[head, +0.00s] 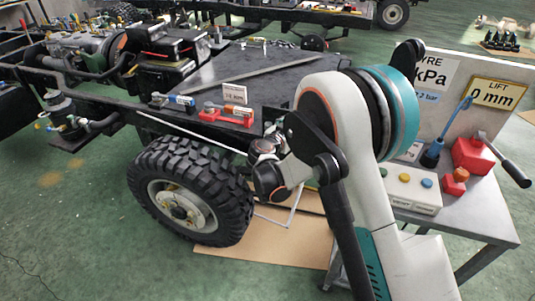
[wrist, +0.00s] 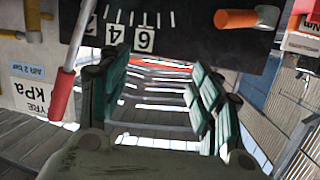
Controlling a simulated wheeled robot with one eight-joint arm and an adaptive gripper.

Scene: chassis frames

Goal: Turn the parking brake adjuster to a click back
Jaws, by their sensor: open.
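I cannot make out the parking brake adjuster for certain in either view. In the wrist view, my gripper (wrist: 158,70) has its two green-padded fingers spread apart, with nothing between them. Beyond the fingertips, at the top, is a dark plate (wrist: 190,38) with white tick marks and number tags, among them 4 and 6. An orange cylinder with a grey end (wrist: 240,18) lies at the plate's upper right. In the head view my arm hides the gripper; its wrist end is beside the chassis edge, right of the wheel (head: 185,205).
A lever with a red grip (wrist: 62,95) stands left of the fingers in the wrist view. In the head view, tools (head: 225,115) lie on the black chassis deck (head: 205,75). A grey bench (head: 470,220) with a button box (head: 410,190) and red pump (head: 472,155) stands right.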

